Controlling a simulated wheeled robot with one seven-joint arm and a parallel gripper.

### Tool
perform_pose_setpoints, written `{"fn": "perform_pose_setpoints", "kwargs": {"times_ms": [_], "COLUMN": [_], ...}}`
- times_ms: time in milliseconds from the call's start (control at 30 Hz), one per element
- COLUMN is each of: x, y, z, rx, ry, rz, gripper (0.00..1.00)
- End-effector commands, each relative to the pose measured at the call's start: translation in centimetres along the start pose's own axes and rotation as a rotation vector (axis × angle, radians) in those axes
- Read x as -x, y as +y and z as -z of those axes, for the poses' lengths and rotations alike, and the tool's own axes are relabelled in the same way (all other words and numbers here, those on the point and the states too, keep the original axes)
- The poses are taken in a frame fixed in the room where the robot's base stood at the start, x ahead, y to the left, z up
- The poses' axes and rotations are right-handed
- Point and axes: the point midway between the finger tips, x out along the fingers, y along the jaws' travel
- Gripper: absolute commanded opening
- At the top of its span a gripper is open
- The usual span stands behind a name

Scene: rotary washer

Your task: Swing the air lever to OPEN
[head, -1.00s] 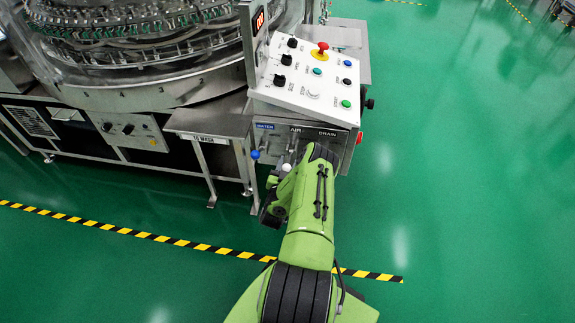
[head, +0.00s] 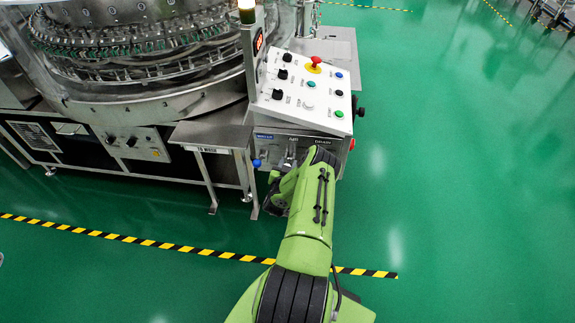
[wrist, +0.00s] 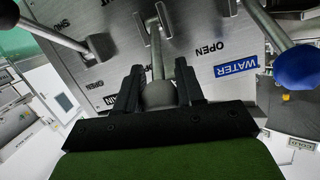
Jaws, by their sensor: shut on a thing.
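The air lever is a metal rod (wrist: 157,62) with a pale grey ball knob (wrist: 159,95) in the wrist view. My gripper (wrist: 159,82) has one dark finger on each side of this knob and is shut on it. The rod runs from the knob to the steel valve panel (wrist: 120,68), with a metal stop beside it. OPEN labels show on the panel, upside down. In the head view the AIR label (head: 292,138) shows above my arm, while my arm hides the air knob and gripper.
The water lever's blue knob (wrist: 297,67) is close on the right in the wrist view. The drain lever (wrist: 55,35) is on the left. The sloped button panel (head: 305,92) stands above the valves. A steel side table (head: 212,133) is to the left.

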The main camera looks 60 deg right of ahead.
Motion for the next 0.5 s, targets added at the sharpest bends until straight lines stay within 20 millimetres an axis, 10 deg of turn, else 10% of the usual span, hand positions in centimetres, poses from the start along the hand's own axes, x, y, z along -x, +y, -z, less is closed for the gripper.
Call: {"fn": "perform_pose_setpoints", "kwargs": {"times_ms": [33,67,167,500], "x": [-0.1,-0.11,-0.08,0.33], "y": [-0.11,-0.11,-0.1,-0.08], "z": [0.18,0.18,0.14,0.08], "rx": [-0.004,-0.004,-0.004,-0.002], "ry": [0.005,0.005,0.004,0.001], "rz": [0.001,0.001,0.001,0.001], "gripper": [0.0,0.41,0.56,0.6]}}
